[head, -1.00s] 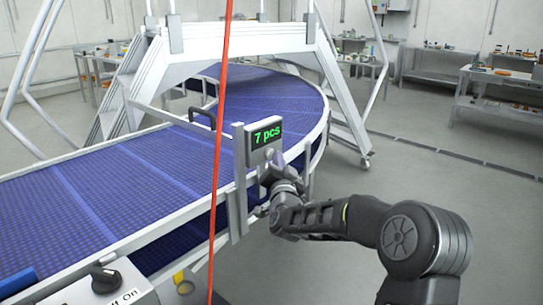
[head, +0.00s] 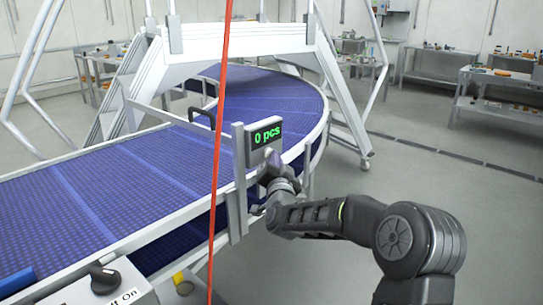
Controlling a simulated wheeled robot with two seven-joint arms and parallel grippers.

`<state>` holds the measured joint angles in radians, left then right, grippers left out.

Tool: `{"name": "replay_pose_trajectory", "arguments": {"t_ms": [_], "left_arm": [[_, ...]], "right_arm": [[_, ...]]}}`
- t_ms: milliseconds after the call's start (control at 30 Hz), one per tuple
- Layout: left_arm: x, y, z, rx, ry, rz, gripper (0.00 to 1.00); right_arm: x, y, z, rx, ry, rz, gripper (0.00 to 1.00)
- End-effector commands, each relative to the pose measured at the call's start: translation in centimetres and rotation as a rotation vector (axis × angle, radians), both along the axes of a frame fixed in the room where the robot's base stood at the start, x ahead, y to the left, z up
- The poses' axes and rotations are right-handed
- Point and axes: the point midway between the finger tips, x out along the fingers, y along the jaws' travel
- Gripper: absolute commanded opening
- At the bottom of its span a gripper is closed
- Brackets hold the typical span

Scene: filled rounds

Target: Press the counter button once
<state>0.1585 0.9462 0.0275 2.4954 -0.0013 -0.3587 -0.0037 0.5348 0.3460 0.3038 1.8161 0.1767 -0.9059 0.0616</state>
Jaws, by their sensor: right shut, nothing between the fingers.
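The counter (head: 264,135) is a small grey box on a post at the conveyor's outer edge. Its screen reads "0 pcs" in green. My right gripper (head: 270,160) is shut and empty, with its fingertips up at the lower face of the counter, just below the screen. The counter button is mostly hidden by the fingertips; they look in contact with it or very close, and I cannot tell which. My left gripper is not in view.
The blue conveyor (head: 130,185) curves from the left to the back under a grey frame (head: 240,40). A red cord (head: 219,120) hangs in front. A control box with a black knob (head: 105,280) is at the lower left. The floor on the right is clear.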

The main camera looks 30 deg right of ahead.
Motion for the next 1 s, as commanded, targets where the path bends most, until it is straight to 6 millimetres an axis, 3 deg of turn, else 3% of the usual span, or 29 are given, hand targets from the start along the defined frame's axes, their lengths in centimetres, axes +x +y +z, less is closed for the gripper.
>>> {"name": "replay_pose_trajectory", "arguments": {"t_ms": [1000], "left_arm": [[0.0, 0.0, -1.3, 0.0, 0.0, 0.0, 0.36]], "right_arm": [[-1.8, -0.5, 0.0, 0.0, 0.0, 0.001, 0.0]]}}
